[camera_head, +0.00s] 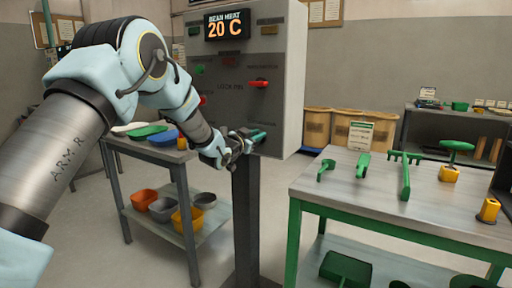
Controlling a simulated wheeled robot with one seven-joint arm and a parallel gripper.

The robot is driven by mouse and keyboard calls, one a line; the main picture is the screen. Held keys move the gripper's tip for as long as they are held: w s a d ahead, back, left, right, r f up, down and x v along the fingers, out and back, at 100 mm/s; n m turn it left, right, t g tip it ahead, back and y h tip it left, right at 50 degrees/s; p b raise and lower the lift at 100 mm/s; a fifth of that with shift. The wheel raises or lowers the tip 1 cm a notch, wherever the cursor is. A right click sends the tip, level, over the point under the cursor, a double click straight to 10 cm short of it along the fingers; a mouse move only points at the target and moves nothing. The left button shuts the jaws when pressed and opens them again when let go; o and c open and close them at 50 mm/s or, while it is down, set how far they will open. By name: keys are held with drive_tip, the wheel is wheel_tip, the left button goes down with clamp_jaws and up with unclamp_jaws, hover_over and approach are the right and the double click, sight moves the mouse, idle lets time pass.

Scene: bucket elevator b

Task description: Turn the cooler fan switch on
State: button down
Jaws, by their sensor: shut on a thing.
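A grey control panel (282,62) stands upright on a dark post. Its display (227,25) reads BEAN HEAT 20 C. My gripper (248,143) is at the lower part of the panel's front. It is shut on a green handle (258,135), which sticks out sideways to the right of the fingers. The fingers hide part of the handle and its mount. A red switch lever (258,83) sits higher on the right of the panel. Another small red part (202,100) shows at the left, partly beside my arm. The small labels are too blurred to tell which is the cooler fan switch.
A green-framed table (335,196) at the right holds green tools and yellow blocks. A grey shelf cart (176,157) at the left carries bowls and bins. The dark post (245,220) stands between them. Cardboard-coloured bins (317,127) stand behind.

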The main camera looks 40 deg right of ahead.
drive_tip(key=m+b, duration=0.2)
drive_tip(key=b, duration=0.2)
drive_tip(key=s+f+m+b, duration=0.1)
drive_tip(key=m+b, duration=0.2)
drive_tip(key=b, duration=0.1)
drive_tip(key=m+b, duration=0.2)
drive_tip(key=b, duration=0.2)
drive_tip(key=shift+s+d+f, duration=0.2)
drive_tip(key=shift+f, duration=0.2)
drive_tip(key=m+b, duration=0.2)
drive_tip(key=b, duration=0.1)
drive_tip(key=m+b, duration=0.2)
drive_tip(key=b, duration=0.1)
drive_tip(key=shift+s+f+m+b, duration=0.2)
drive_tip(key=shift+f+m+b, duration=0.1)
drive_tip(key=shift+f+m, duration=0.1)
drive_tip(key=m+b, duration=0.2)
drive_tip(key=b, duration=0.1)
drive_tip(key=shift+m, duration=0.3)
drive_tip(key=c, duration=0.8)
unclamp_jaws()
